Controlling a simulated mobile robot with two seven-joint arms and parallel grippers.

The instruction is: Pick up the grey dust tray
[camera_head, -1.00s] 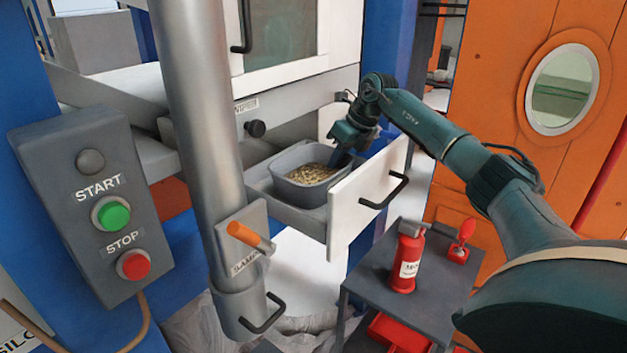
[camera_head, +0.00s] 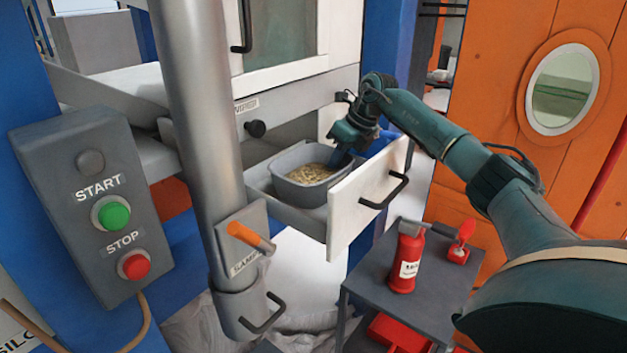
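The grey dust tray (camera_head: 300,190) sits in the pulled-out white-fronted drawer (camera_head: 345,215), in the middle of the head view. It holds a heap of pale grain-like material. One finger seems to be inside the tray wall; the far finger is hidden, so I cannot tell whether the fingers are closed on the rim. The tray rests level in the drawer. My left gripper is not in view.
A steel pipe (camera_head: 198,120) with an orange-handled sampler stands left of the drawer. A control box (camera_head: 88,205) with START and STOP buttons is at the left. A grey cart (camera_head: 420,290) with a red extinguisher (camera_head: 405,258) stands below right. An orange door (camera_head: 480,120) is behind.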

